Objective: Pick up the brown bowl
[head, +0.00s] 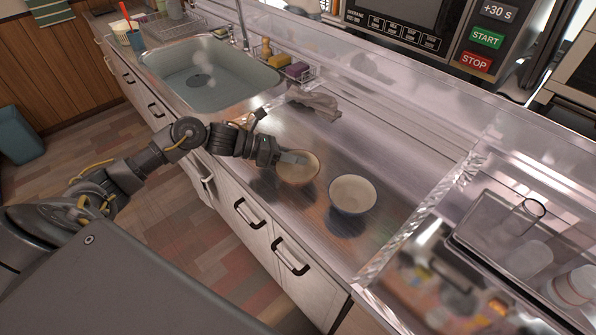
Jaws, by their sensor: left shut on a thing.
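The brown bowl (300,172) is upright over the metal counter, left of a second bowl. My left gripper (291,158) reaches in from the left and is shut on the brown bowl's left rim. I cannot tell for certain whether the bowl is touching the counter or slightly raised. The second bowl (353,192), cream inside with a dark blue outside, stands upright close by on the right. My right gripper is out of view.
A sink (205,75) lies at the upper left, with a cloth (318,104) and a wire rack (296,72) near it. A clear-walled dish dryer (430,215) stands at the right, with a glass and cups inside. A microwave (420,25) is behind. Counter in front of the bowls is clear.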

